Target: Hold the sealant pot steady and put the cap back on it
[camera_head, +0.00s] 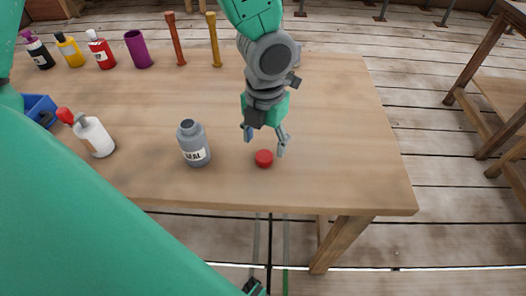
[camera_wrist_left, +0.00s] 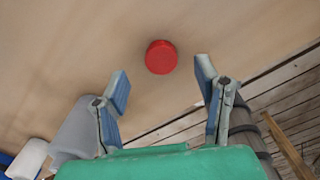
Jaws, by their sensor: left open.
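The grey sealant pot (camera_head: 193,145) stands upright on the table with its label facing the front and no cap on its neck. It also shows, partly hidden by a finger, at the left of the left wrist view (camera_wrist_left: 76,132). The red cap (camera_head: 264,158) lies on the table to the right of the pot. My left gripper (camera_head: 265,140) is open and empty, just above and behind the cap. In the left wrist view the cap (camera_wrist_left: 161,57) lies ahead of the spread fingertips (camera_wrist_left: 163,78), touching neither. My right gripper cannot be made out.
A white bottle with a red tip (camera_head: 95,136) stands left of the pot, near a blue bin (camera_head: 40,104). Several small bottles, a purple cup (camera_head: 138,50) and two upright sticks line the back. The wooden table (camera_head: 345,150) is clear right of the cap.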

